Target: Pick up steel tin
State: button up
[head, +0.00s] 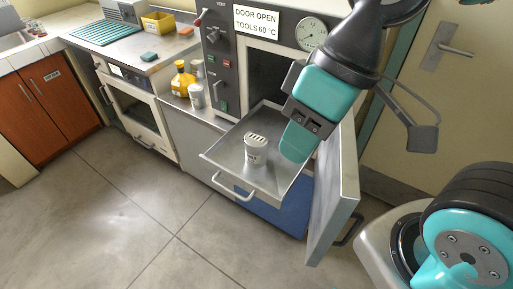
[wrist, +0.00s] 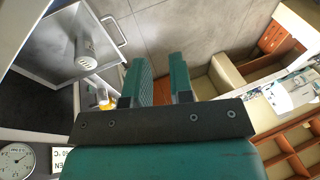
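The steel tin (head: 256,156) is a small pale cylinder with a slotted top. It stands upright on the pulled-out metal tray (head: 223,153) of the incubator. In the wrist view the tin (wrist: 85,60) shows at the upper left, well to the left of the fingers. My gripper (head: 296,146) is above the right part of the tray, to the right of the tin and apart from it. In the wrist view my gripper (wrist: 159,78) has two teal fingers with a clear, empty gap between them.
The incubator door (head: 333,205) hangs open to the right of the tray, close to my gripper. Yellow (head: 183,80) and white (head: 197,93) bottles stand on the counter to the left. A sign (head: 257,20) reads "DOOR OPEN". The floor in front is clear.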

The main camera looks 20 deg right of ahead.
aim_at(255, 142)
jog(key=z, duration=3.4)
jog(key=k, duration=1.45)
jog(key=u, duration=2.2)
jog(key=i, duration=0.5)
jog(key=u, duration=0.05)
